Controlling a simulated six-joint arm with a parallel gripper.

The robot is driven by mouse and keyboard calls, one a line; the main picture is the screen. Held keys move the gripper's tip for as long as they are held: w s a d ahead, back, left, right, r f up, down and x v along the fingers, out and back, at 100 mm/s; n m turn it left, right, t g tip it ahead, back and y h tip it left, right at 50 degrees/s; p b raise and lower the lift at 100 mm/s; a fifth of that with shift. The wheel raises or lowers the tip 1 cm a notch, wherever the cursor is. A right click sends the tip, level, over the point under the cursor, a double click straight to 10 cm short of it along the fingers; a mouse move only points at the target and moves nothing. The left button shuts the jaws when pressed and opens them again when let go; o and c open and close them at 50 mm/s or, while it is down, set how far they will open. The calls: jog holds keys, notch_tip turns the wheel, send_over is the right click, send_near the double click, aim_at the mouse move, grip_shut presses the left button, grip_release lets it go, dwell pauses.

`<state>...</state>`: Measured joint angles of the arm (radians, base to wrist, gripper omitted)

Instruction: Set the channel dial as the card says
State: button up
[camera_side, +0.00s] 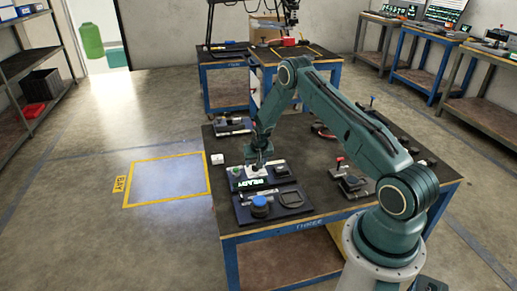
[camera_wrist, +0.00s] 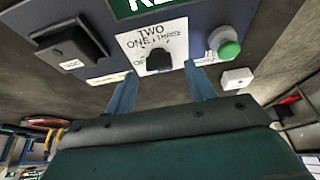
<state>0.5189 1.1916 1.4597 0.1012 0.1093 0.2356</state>
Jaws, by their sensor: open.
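The channel dial (camera_wrist: 158,60) is a black knob on a white plate (camera_wrist: 135,45) with the words TWO, ONE and THREE and a partly hidden label. The knob's pointing direction is not clear. My gripper (camera_wrist: 162,84) is open, with one blue-grey finger on each side below the knob in the wrist view; contact cannot be told. In the side view my gripper (camera_side: 259,160) points down over the panel and hides the knob. The white plate (camera_side: 262,177) shows in part there. I cannot make out a card with readable instructions.
On the same panel are a green button (camera_wrist: 229,49), a black switch (camera_wrist: 72,48) and a lit green display (camera_wrist: 145,4). A white box (camera_side: 217,158) stands at the table edge. A blue-topped knob (camera_side: 261,202) sits in front. A red-handled device (camera_side: 340,163) stands right.

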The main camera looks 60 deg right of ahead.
jog(key=shift+x, duration=0.95)
jog(key=c, duration=1)
